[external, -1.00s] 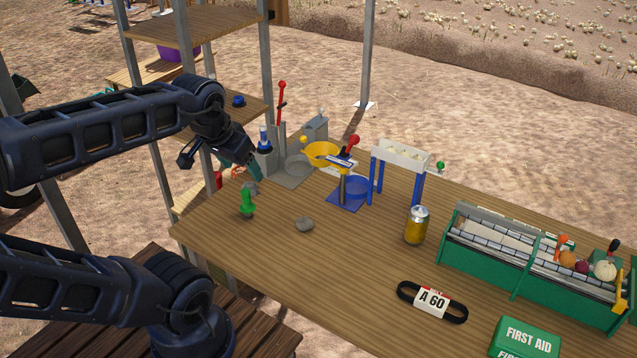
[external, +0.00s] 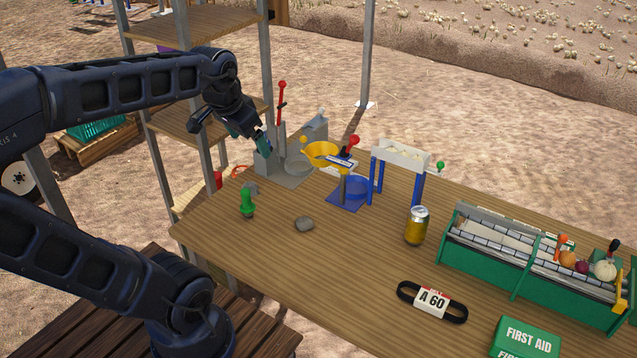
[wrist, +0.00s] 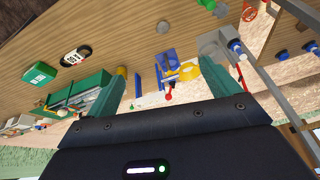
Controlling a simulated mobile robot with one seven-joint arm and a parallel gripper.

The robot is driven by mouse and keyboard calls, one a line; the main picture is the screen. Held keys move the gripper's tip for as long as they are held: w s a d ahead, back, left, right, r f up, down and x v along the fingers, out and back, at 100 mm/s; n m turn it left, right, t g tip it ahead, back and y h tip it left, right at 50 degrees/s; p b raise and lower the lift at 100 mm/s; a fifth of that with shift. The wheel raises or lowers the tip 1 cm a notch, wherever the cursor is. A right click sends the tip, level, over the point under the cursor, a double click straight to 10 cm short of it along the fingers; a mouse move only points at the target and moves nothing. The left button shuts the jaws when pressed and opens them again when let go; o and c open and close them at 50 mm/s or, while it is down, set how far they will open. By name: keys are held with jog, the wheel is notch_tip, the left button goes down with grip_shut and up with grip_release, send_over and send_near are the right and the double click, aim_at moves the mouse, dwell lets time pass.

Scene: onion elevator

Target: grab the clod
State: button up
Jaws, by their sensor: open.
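The clod (external: 304,224) is a small grey-brown lump on the wooden table, left of the can. It also shows in the wrist view (wrist: 163,27) near the top middle, beyond the fingertips. My gripper (external: 258,144) has teal fingers and is raised over the table's far left part, up and left of the clod in the external view. In the wrist view the fingers (wrist: 163,80) are spread wide apart with nothing between them in contact. The gripper is open and empty, well apart from the clod.
A black belt (external: 405,288) lies in front.

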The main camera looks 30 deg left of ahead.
jog(key=w+a+m, duration=0.4)
jog(key=w+a, duration=0.6)
jog(key=w, duration=0.3)
jog(key=m+g+y, duration=0.4)
jog(key=m, duration=0.8)
send_over(208, 122)
jog(key=f, duration=2.1)
jog(key=shift+d+f, duration=0.1)
jog(key=shift+d, duration=0.3)
jog(key=shift+a+f+y, duration=0.25)
jog(key=shift+a+y, duration=0.05)
jog(key=shift+a, duration=0.1)
jog(key=shift+x, duration=2.4)
jog(key=shift+s, duration=0.15)
